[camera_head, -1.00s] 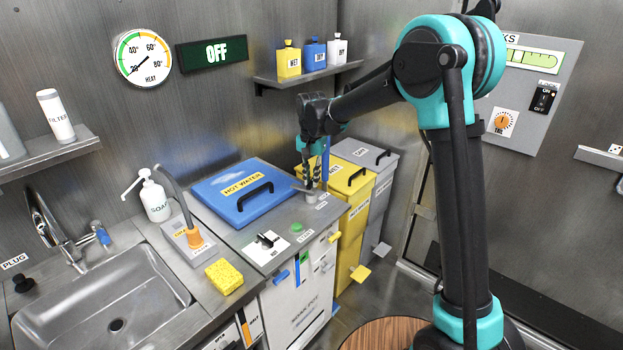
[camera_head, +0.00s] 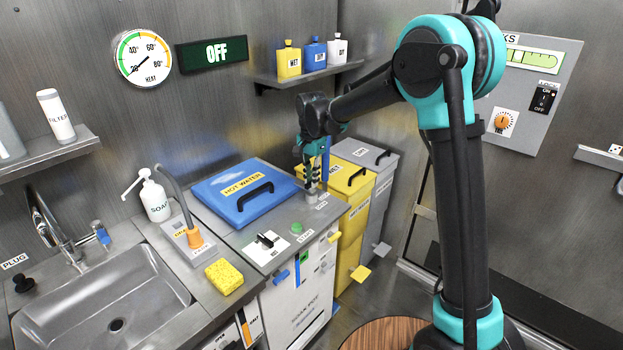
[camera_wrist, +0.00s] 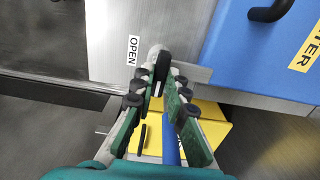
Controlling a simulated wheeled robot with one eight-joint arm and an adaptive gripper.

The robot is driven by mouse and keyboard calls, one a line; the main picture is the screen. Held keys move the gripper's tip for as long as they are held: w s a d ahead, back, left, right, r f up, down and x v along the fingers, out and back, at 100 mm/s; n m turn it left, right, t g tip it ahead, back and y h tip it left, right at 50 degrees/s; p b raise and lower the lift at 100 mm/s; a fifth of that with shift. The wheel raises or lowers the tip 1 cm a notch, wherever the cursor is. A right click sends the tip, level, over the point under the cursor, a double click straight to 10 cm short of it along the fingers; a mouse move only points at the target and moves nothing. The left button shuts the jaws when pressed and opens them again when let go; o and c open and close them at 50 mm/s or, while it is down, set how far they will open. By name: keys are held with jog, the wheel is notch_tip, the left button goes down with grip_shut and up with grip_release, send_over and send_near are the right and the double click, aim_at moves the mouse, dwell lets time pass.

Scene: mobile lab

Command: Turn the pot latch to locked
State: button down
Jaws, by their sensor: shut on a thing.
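The soak pot (camera_head: 302,308) stands under the counter, with a blue hot water lid (camera_head: 222,202) beside my gripper. My gripper (camera_head: 311,190) points down at the pot's latch at the right end of the metal top. In the wrist view, my gripper (camera_wrist: 161,85) is shut on the latch's dark upright grip (camera_wrist: 162,67). The latch's round grey base (camera_wrist: 154,50) shows just beyond the fingertips. The OPEN label (camera_wrist: 133,50) lies left of that base. The fingers hide part of the latch, and I cannot tell its exact angle.
The blue lid's black handle (camera_head: 255,194) rises left of my gripper. Yellow (camera_head: 352,215) and grey (camera_head: 378,200) bins stand close on the right. A green button (camera_head: 297,229) and black switch (camera_head: 266,240) are nearer on the counter. A bottle shelf (camera_head: 306,74) hangs behind.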

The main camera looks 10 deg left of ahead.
jog(key=c, duration=1.5)
grip_release()
jog(key=shift+c, duration=0.2)
notch_tip(320, 180, up, 12)
